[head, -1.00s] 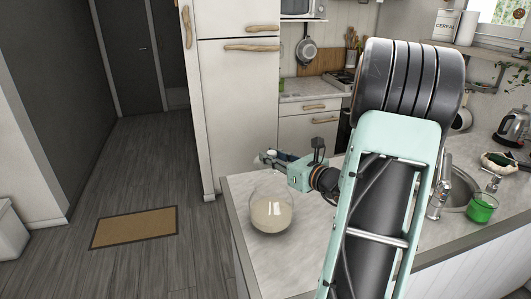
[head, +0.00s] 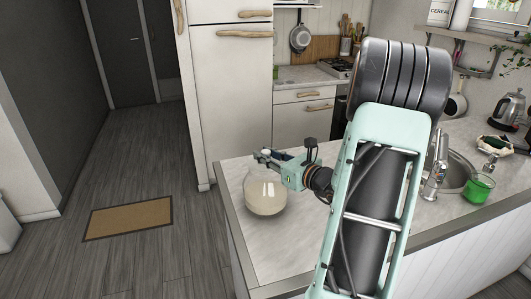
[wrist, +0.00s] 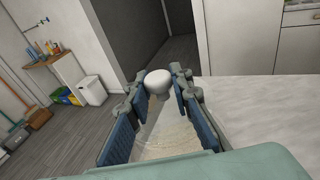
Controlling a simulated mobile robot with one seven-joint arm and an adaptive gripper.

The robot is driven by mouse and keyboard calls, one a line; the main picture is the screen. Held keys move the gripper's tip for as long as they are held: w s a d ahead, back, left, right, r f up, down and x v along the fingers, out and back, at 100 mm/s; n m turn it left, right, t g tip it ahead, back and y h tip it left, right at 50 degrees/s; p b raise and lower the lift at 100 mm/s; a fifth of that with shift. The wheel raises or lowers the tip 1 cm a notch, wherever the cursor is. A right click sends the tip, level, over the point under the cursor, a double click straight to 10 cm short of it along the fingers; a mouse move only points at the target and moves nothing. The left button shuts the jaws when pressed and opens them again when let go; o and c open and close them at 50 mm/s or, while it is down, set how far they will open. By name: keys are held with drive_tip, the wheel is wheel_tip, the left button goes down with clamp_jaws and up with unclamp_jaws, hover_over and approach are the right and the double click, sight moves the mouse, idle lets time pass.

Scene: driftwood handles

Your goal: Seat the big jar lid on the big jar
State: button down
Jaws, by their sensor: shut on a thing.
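The big jar (head: 265,194) is a round clear glass jar with pale cream contents. It stands upright on the near left part of the counter. My gripper (head: 264,157) is at the jar's top in the head view, its fingers pointing left. In the wrist view my gripper (wrist: 159,88) is shut on the white rounded knob of the big jar lid (wrist: 158,80). The rest of the lid is hard to make out. The jar's glass and pale contents (wrist: 170,135) show below and between the fingers. I cannot tell whether the lid touches the jar's rim.
The grey counter (head: 285,250) has free room in front of and beside the jar; its left edge is close to the jar. A green-filled glass (head: 478,187), the sink (head: 455,175) and a kettle (head: 508,110) are to the right. A white fridge (head: 232,90) stands behind.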

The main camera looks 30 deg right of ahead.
drive_tip(key=shift+f+b, duration=0.45)
drive_tip(key=shift+f, duration=0.05)
drive_tip(key=shift+f, duration=0.25)
drive_tip(key=c, duration=1.7)
unclamp_jaws()
drive_tip(key=shift+o, duration=0.2)
